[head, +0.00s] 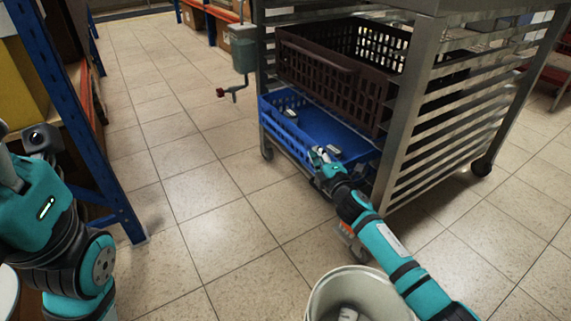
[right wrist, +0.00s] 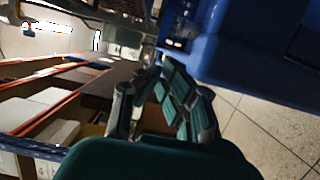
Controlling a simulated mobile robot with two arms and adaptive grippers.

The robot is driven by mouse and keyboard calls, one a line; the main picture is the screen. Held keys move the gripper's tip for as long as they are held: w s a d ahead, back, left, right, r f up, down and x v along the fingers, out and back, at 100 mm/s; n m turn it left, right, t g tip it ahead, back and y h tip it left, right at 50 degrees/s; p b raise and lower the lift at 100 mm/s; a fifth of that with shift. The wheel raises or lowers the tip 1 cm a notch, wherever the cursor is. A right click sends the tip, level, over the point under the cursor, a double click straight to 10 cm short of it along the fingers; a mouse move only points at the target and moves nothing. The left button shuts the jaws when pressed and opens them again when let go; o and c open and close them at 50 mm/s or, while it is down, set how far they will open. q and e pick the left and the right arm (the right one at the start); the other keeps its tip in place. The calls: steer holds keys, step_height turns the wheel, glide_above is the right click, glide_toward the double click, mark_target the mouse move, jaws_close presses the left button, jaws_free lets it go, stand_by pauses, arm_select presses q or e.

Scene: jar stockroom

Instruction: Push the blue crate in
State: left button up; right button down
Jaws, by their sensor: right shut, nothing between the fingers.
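The blue crate (head: 321,122) sits on a low level of the metal rack, below a dark brown crate. A few small pale jars lie in it. I cannot tell exactly how far its front stands out from the rack posts. My right gripper (head: 319,154) is shut and empty at the crate's near front side; whether it touches is unclear. In the right wrist view, the shut fingers (right wrist: 152,82) are beside the blue crate's wall (right wrist: 250,55). My left arm shows at the left edge, with its fingers out of view.
The dark brown crate (head: 335,75) sits above in the metal rack (head: 417,100). A white bucket (head: 325,290) stands below my right forearm. A blue shelf post (head: 75,115) is at the left. Open tiled floor lies between.

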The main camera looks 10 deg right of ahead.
steer(key=shift+w+d, duration=0.35)
steer(key=shift+d, duration=0.55)
steer(key=shift+w+d, duration=0.3)
steer(key=shift+d, duration=0.65)
steer(key=shift+w+d, duration=0.35)
steer(key=shift+d, duration=0.55)
